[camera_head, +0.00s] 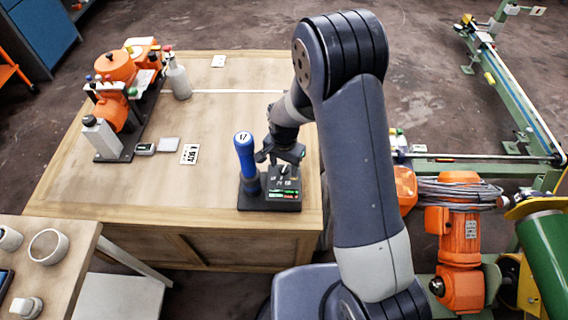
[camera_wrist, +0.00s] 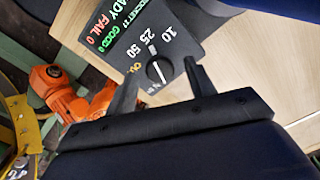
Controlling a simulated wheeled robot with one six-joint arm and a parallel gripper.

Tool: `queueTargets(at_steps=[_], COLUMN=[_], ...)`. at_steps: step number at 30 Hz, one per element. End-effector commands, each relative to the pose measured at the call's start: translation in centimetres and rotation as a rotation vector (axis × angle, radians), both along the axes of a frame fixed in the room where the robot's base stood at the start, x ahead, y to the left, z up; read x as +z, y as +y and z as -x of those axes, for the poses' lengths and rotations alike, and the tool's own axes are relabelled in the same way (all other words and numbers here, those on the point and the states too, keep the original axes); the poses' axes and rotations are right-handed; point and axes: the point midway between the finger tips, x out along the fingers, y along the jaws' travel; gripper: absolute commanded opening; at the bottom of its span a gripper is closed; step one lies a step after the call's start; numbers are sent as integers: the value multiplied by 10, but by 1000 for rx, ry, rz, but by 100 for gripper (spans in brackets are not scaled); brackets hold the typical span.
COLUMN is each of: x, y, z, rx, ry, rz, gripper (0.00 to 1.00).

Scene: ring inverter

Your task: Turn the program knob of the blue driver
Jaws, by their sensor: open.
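The blue driver (camera_head: 244,160) stands upright in a black base near the table's front right edge. A display panel (camera_head: 284,188) with lit text is beside it on that base. In the wrist view, the panel (camera_wrist: 130,30) shows upside-down-tilted lettering and a scale reading 10, 25, 50. The round dark program knob (camera_wrist: 156,70) with a white pointer line sits by this scale. My gripper (camera_wrist: 160,61) is open, with one finger on each side of the knob in that view. Contact cannot be told. In the head view, my gripper (camera_head: 281,156) is over the panel, right of the driver.
An orange machine (camera_head: 112,105) and a grey bottle (camera_head: 178,78) stand at the table's left and back. Small cards and boxes (camera_head: 189,154) lie between. Orange and green equipment (camera_head: 462,240) stands right of the table. The table's middle is clear.

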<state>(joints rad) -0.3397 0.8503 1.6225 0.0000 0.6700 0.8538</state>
Motion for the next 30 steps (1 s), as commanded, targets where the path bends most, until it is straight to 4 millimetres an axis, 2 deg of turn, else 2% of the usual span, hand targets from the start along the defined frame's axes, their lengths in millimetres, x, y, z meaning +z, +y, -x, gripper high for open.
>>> queueTargets(at_steps=[11,27,30], x=[-5,-4,-5], y=[0,0,0], z=[0,0,0], rx=[0,0,2], ry=[-1,-1,-1], rz=[0,0,0], gripper=[52,8,8])
